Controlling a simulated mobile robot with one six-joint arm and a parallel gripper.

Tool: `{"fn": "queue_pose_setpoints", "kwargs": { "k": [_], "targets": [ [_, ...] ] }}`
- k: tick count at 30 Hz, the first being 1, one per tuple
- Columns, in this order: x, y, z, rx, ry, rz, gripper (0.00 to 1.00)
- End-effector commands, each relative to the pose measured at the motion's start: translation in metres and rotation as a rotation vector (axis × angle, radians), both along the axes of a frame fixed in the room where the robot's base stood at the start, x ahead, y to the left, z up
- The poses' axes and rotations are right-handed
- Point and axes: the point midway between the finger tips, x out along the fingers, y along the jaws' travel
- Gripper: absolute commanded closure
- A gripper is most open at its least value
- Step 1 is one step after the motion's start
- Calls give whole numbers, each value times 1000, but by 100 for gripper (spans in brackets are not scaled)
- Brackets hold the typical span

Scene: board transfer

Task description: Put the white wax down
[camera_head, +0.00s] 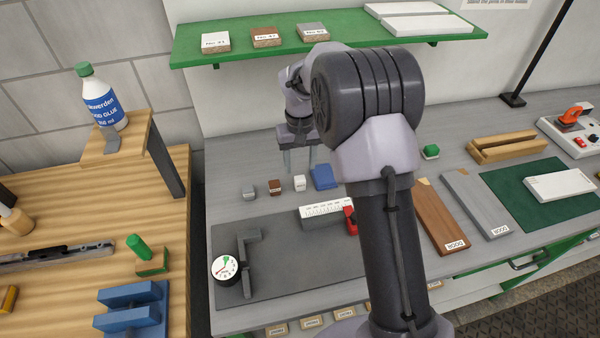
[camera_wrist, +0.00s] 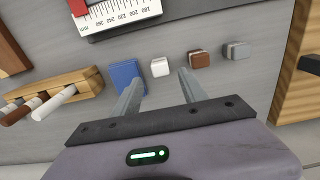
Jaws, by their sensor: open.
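A small white block (camera_head: 299,183), which looks like the white wax, rests on the grey bench between a brown block (camera_head: 274,187) and a blue block (camera_head: 323,177). In the wrist view the white block (camera_wrist: 160,67) shows just beyond and between my fingertips, untouched. My gripper (camera_head: 301,169) is open and empty, pointing down over the bench behind the block row. Its two fingers (camera_wrist: 160,80) also show apart in the wrist view. A white stick (camera_wrist: 54,104) lies across a wooden holder (camera_wrist: 62,90) beside brown sticks; I cannot tell their material.
A grey block (camera_head: 248,192) ends the row on the left. A green shelf (camera_head: 330,47) hangs behind. Labelled boards (camera_head: 475,205) lie on the right.

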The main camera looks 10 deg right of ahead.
Motion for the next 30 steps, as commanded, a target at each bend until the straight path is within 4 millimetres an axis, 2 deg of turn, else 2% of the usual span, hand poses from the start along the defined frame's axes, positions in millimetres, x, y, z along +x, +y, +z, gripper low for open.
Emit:
{"fn": "queue_pose_setpoints", "kwargs": {
  "k": [1, 3, 8, 11, 14, 15, 17, 18, 21, 24, 27, 30],
  "targets": [
    [0, 0, 17, 0, -2, 0, 50],
    [0, 0, 31, 0, -2, 1, 50],
    [-2, 1, 51, 2, -7, -4, 50],
    [-21, 4, 91, 19, -53, -35, 50],
    [-72, 11, 154, 59, -142, -100, 50],
    [-99, 15, 176, 79, -182, -131, 50],
    [-142, 20, 203, 112, -245, -179, 50],
    [-172, 23, 215, 135, -286, -211, 50],
    [-240, 31, 224, 193, -375, -283, 50],
    [-285, 36, 216, 238, -437, -333, 50],
    [-307, 38, 207, 263, -468, -362, 50],
    [-314, 39, 204, 271, -476, -372, 50]
  ]
}}
